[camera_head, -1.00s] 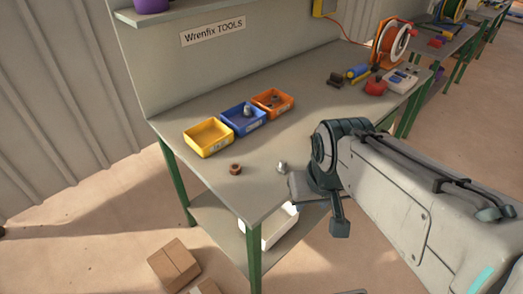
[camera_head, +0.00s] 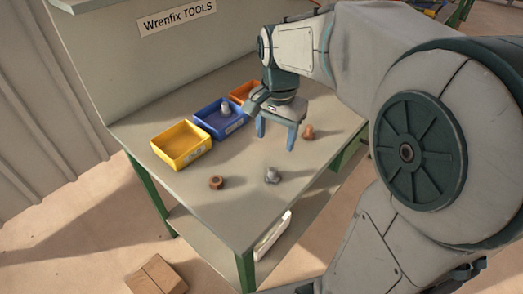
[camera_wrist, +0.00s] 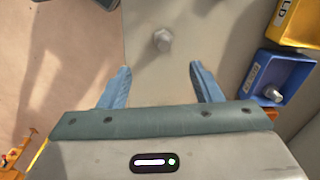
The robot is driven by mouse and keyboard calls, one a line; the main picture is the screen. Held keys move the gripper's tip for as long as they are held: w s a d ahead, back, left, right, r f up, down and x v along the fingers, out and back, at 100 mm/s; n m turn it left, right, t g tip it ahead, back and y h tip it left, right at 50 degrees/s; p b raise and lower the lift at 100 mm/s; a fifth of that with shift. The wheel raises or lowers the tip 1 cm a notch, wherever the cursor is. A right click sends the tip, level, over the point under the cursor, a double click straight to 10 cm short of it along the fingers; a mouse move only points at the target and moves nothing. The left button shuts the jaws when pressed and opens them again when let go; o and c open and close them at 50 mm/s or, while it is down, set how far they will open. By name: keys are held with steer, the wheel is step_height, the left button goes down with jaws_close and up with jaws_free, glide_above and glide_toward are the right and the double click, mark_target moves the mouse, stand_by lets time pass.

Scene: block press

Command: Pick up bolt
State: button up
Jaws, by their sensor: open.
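A silver bolt (camera_head: 272,175) stands on the grey bench near its front edge. It also shows in the wrist view (camera_wrist: 162,41), ahead of and between my fingers. A copper-brown bolt-like piece (camera_head: 307,132) stands just right of my gripper (camera_head: 277,136); I cannot make it out in the wrist view. A rusty brown nut (camera_head: 216,182) lies to the left of the silver bolt. My gripper is open and empty, its blue fingers pointing down above the bench. In the wrist view the gripper (camera_wrist: 160,72) has nothing between its fingertips.
A yellow bin (camera_head: 182,158), a blue bin (camera_head: 222,133) and an orange bin (camera_head: 240,92) stand in a row behind. A silver piece (camera_head: 225,108) sits in the blue bin. The bench (camera_head: 235,210) is bare around the nut. A cardboard box (camera_head: 155,275) is on the floor.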

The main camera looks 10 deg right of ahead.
mark_target(273, 169)
steer(key=shift+m, duration=0.8)
steer(key=f, duration=0.3)
steer(key=w+f, duration=0.1)
steer(key=f, duration=0.2)
steer(key=w+f+b, duration=0.1)
steer(key=f, duration=0.2)
steer(key=shift+f, duration=0.25)
steer(key=shift+d+f, duration=0.2)
steer(key=shift+f, duration=2.5)
steer(key=shift+c, duration=0.3)
steer(key=c, duration=1.1)
steer(key=shift+o, duration=0.2)
steer(key=shift+r, duration=0.1)
